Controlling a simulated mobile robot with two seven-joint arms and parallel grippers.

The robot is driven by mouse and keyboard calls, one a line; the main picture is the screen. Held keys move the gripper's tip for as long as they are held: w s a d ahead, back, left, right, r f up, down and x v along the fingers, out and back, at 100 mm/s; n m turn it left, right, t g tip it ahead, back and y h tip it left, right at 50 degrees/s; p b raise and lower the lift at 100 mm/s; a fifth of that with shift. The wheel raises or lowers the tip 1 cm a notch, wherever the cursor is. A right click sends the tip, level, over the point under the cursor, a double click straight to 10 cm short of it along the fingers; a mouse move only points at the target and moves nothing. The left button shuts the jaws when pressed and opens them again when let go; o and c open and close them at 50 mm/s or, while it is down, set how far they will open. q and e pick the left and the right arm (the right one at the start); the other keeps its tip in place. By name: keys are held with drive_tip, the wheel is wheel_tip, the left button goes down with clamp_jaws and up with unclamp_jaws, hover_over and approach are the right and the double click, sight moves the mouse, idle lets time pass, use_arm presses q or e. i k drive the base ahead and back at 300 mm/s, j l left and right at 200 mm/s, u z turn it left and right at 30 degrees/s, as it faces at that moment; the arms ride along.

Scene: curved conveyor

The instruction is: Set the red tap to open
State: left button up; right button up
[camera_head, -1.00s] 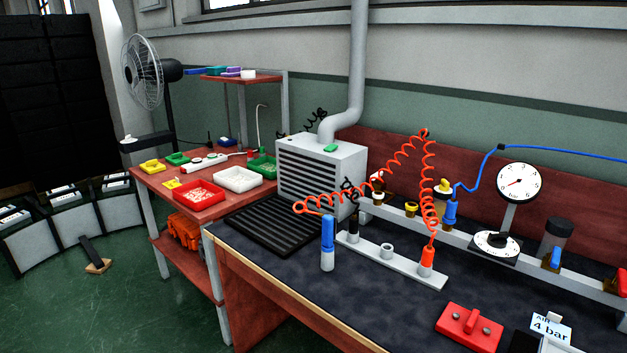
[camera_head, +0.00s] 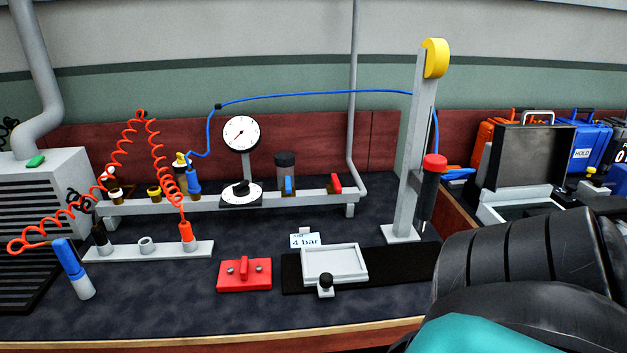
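The red tap (camera_head: 335,184) sits near the right end of the grey pipe rail (camera_head: 262,199) at the back of the bench. Its red lever looks tilted on a brass body; I cannot tell whether it is open or closed. A blue-handled tap (camera_head: 289,185) stands to its left on the same rail. Neither gripper is in view. A large black ribbed and teal part, likely of my own arm, fills the lower right.
A dial gauge (camera_head: 241,133) rises behind the rail. The bench front holds a red block (camera_head: 230,284), a grey tray (camera_head: 334,281) and a "4 bar" sign (camera_head: 305,241). A grey post (camera_head: 413,150) stands right of the tap. Orange coiled hose (camera_head: 114,150) is left.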

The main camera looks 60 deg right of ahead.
sight(335, 184)
drive_tip(key=z, duration=1.9)
drive_tip(key=k+j+u, duration=0.2)
drive_tip(key=i+l, duration=0.05)
drive_tip(key=l, duration=0.05)
